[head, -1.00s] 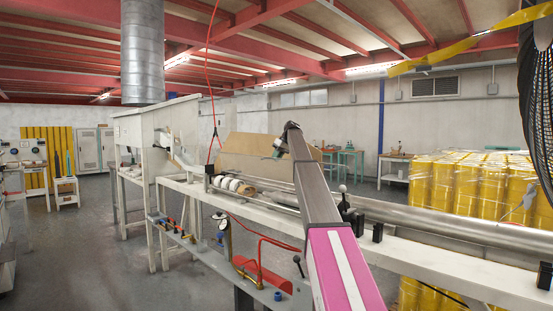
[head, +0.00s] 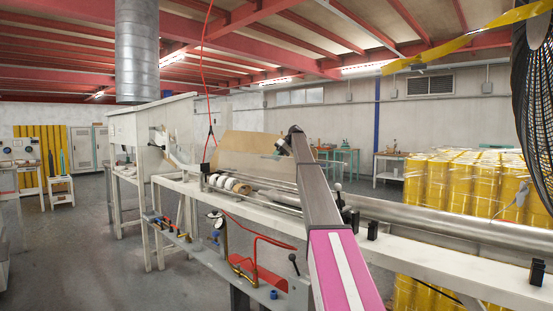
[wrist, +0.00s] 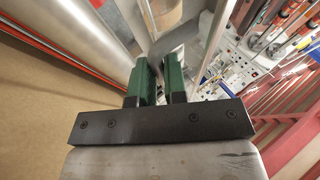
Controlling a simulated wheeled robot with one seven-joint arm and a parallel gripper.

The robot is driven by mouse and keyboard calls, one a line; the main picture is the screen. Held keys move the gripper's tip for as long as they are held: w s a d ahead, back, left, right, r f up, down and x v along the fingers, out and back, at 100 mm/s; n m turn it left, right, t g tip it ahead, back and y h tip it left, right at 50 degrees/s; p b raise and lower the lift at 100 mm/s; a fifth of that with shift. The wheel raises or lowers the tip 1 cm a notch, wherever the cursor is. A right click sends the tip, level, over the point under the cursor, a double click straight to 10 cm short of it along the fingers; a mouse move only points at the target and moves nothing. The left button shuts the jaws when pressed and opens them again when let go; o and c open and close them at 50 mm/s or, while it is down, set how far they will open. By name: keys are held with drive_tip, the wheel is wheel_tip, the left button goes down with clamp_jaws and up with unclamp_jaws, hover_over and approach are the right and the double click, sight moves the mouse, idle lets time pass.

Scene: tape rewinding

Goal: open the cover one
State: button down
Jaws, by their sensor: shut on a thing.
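A flat tan panel (head: 240,150), which looks like the cover, stands tilted up behind the rollers of the long white machine. It also fills the left side of the wrist view (wrist: 35,115). My gripper (head: 279,146) is in front of the panel's right part, small and partly hidden by my own arm. In the wrist view, its two green fingers (wrist: 160,68) are close together with a narrow gap. Where this piece joins the panel is not clear.
A long metal roller (head: 450,222) runs to the right along the machine's white frame (head: 455,255). White tape rolls (head: 232,184) sit left of my arm. Yellow wrapped drums (head: 460,185) stand at the right. The floor at the left is open.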

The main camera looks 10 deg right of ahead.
drive_tip(key=c, duration=1.2)
unclamp_jaws()
drive_tip(key=shift+s+f, duration=0.15)
drive_tip(key=shift+f, duration=0.15)
drive_tip(key=shift+o, duration=0.2)
drive_tip(key=shift+r, duration=0.15)
drive_tip(key=shift+r, duration=0.1)
drive_tip(key=v, duration=0.7)
drive_tip(key=shift+d+r, duration=0.1)
